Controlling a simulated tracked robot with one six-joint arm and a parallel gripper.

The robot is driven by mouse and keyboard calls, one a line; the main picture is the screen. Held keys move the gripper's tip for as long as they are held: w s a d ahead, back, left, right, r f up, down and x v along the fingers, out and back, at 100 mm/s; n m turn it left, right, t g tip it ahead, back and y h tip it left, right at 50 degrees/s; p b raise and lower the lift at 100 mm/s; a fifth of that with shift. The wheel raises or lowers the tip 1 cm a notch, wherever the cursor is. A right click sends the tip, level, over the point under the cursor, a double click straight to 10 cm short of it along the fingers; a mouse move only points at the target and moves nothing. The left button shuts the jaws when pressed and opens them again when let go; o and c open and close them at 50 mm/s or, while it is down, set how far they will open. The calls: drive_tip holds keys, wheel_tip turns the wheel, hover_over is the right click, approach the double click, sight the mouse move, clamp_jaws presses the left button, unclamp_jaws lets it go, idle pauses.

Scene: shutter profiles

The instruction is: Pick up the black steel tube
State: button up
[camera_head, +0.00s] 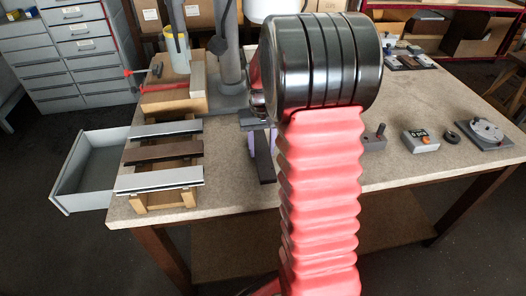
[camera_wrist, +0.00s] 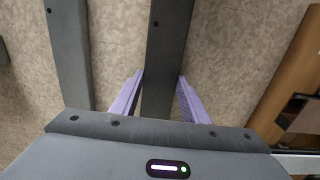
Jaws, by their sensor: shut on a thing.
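The black steel tube (camera_wrist: 167,45) is a long, dark, straight bar with a small hole near its far end. In the wrist view it runs between the two lilac fingers of my gripper (camera_wrist: 160,90), which is shut on it. In the head view a dark end of the tube (camera_head: 266,172) shows below the lilac fingers, above or on the bench top. My arm hides most of the gripper and tube there. I cannot tell whether the tube is clear of the bench.
A second dark bar (camera_wrist: 68,50) lies parallel to the tube. A wooden rack (camera_head: 160,199) with several profiles stands on the bench (camera_head: 235,205) at left, beside an open grey drawer (camera_head: 88,170). A drill-press column (camera_head: 230,50) stands behind. A label-bearing grey device (camera_head: 420,141) lies at right.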

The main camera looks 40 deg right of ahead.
sight(261, 151)
wheel_tip(261, 151, up, 9)
drive_tip(key=shift+f, duration=0.2)
idle(0.6)
drive_tip(key=w+a+r+n, duration=0.1)
drive_tip(key=w+a+n, duration=0.1)
drive_tip(key=w+a, duration=0.3)
drive_tip(key=w+a+r+n, duration=0.1)
drive_tip(key=w+a+n, duration=0.2)
drive_tip(key=w+a, duration=0.3)
drive_tip(key=a, duration=0.5)
drive_tip(key=shift+s+a, duration=0.1)
